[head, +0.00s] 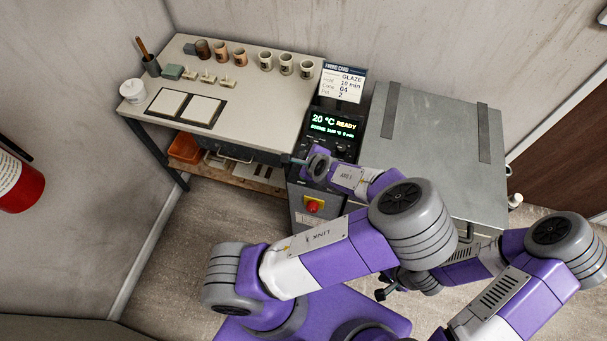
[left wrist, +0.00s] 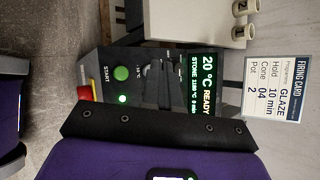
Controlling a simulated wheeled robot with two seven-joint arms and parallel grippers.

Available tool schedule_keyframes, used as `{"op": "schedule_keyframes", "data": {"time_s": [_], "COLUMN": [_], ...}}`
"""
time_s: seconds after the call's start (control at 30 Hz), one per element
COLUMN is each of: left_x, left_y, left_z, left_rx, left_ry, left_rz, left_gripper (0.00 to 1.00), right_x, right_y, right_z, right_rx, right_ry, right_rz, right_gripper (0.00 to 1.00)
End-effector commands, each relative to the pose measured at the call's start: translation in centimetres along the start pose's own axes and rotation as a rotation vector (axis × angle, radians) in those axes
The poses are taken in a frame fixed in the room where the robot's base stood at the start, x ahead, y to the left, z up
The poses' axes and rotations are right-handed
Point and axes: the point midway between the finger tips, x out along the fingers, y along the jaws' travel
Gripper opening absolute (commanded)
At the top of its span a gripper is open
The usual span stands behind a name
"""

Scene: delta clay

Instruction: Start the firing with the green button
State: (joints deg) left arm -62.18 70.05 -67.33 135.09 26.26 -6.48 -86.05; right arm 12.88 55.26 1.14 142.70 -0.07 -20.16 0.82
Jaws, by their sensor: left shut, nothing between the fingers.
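The kiln control panel (head: 335,127) has a lit display reading 20 °C READY, with a stoneware line beneath. In the head view my left gripper and wrist hide the button. My left gripper (head: 287,160) is shut and empty, at the panel's lower part. I cannot tell whether it touches the panel. My right gripper (head: 382,293) is low beside my base, partly hidden; its jaws are unclear.
A red knob on yellow (head: 313,206) is on the cabinet front below the panel. A firing card (head: 342,82) reads GLAZE, 10 min, cone 04, pot 2. The grey kiln lid (head: 432,130) is at right. A table (head: 240,115) with cups and tiles is at left.

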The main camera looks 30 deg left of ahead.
Motion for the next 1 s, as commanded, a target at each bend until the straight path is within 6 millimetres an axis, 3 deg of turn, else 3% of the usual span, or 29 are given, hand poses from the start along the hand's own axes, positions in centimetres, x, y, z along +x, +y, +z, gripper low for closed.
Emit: {"op": "schedule_keyframes", "data": {"time_s": [0.53, 0.73, 1.0], "left_x": [4.5, 5.6, 5.7], "left_y": [3.3, 4.1, 4.2], "left_z": [-3.2, -4.1, -4.2], "left_rx": [0.0, 0.001, 0.0], "left_ry": [-0.001, 0.0, 0.0], "left_rz": [0.001, 0.0, 0.0], "left_gripper": [0.0, 0.0, 0.0], "right_x": [6.4, 7.1, 7.1], "right_y": [2.4, 2.7, 2.7], "right_z": [-0.3, -0.3, -0.3], "right_rx": [0.0, 0.0, 0.0], "right_ry": [0.0, 0.0, 0.0], "right_rz": [0.0, 0.0, 0.0], "right_gripper": [0.4, 0.4, 0.4]}}
